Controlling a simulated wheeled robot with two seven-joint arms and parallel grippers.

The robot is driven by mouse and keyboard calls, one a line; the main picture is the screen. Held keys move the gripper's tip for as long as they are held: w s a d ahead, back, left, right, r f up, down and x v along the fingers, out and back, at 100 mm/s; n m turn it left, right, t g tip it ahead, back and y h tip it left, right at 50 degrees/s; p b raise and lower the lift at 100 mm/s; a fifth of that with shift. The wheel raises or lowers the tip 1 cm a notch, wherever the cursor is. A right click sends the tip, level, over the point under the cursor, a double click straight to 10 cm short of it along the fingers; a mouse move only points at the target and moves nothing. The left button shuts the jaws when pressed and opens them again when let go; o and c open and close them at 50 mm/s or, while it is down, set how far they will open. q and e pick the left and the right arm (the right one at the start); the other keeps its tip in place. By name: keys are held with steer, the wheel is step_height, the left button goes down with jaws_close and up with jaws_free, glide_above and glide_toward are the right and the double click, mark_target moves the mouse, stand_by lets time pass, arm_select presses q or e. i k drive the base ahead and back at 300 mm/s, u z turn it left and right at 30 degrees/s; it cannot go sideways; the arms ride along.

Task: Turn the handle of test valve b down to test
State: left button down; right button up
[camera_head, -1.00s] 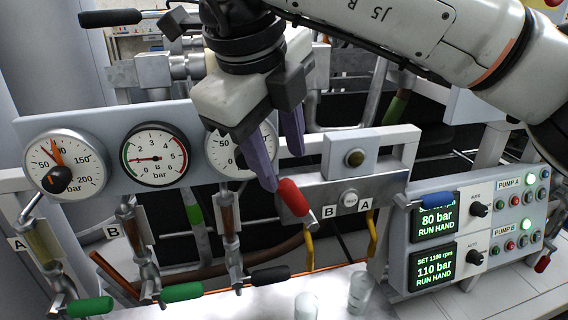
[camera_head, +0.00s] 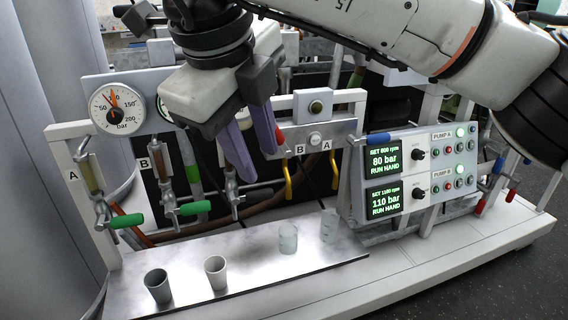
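On the left of the rig, handles with green grips hang under labels A and B: the A handle (camera_head: 126,221) and the B handle (camera_head: 194,208). Both grips lie roughly level. Another label pair, B and A, is on the metal panel (camera_head: 342,130), with a red grip (camera_head: 279,135) and a blue grip (camera_head: 378,137) near it. I cannot tell which B handle is test valve b. My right gripper (camera_head: 257,166) hangs with its two purple fingers apart, empty, in front of the rig. It partly hides the red grip; contact is unclear. My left gripper is not in view.
Two grey cups, one darker (camera_head: 158,286) and one lighter (camera_head: 216,272), and two clear beakers (camera_head: 288,238) stand on the metal tray (camera_head: 262,277). A pump control box (camera_head: 425,165) is at right. A pressure gauge (camera_head: 117,109) is at left. My arm covers the upper right.

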mark_target(284, 148)
steer(key=k, duration=0.2)
steer(key=z, duration=1.8)
steer(key=i, duration=0.95)
steer(key=u, duration=1.85)
